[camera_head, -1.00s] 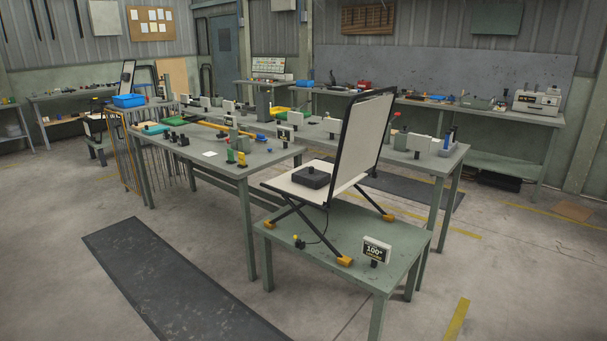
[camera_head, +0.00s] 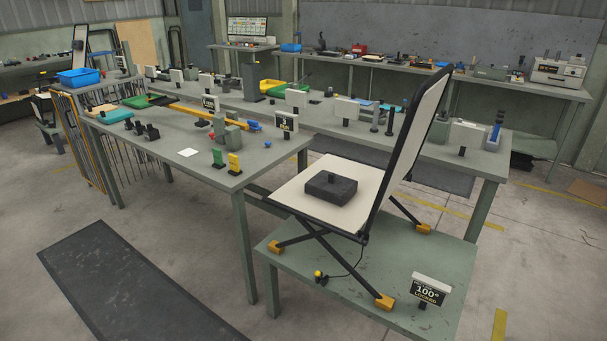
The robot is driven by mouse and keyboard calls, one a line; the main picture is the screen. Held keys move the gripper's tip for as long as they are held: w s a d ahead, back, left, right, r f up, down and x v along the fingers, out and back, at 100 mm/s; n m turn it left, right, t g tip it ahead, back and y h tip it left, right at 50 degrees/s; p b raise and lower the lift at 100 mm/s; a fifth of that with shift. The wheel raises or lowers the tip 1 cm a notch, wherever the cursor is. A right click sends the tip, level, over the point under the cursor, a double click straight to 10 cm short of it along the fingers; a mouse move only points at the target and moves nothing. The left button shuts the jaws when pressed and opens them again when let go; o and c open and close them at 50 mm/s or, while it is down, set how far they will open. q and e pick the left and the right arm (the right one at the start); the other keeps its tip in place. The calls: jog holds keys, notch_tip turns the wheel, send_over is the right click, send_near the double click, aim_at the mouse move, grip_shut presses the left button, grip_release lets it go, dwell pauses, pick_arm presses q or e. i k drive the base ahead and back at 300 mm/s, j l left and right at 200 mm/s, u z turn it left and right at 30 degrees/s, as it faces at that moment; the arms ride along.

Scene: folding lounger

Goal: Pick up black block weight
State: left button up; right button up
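The black block weight (camera_head: 331,188) is a dark, flat, square block with a small knob on top. It rests on the white seat (camera_head: 303,198) of the folding lounger, near the foot of the tilted backrest (camera_head: 408,140). The lounger has a black frame, crossed legs and orange feet, and stands on a small green table (camera_head: 377,262). Neither of my grippers shows in the head view.
A sign reading 100° locked (camera_head: 428,290) stands at the small table's front right. A yellow-topped knob (camera_head: 319,275) sits by the lounger's leg. A longer workbench (camera_head: 200,165) with small parts adjoins on the left. Open floor lies in front, with a dark mat (camera_head: 130,290).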

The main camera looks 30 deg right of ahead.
aim_at(331, 187)
jog(key=i+j+z, duration=0.15)
jog(key=i+z, duration=0.3)
jog(key=i+j+z, duration=0.95)
jog(key=i+l, duration=0.05)
jog(key=i, duration=0.05)
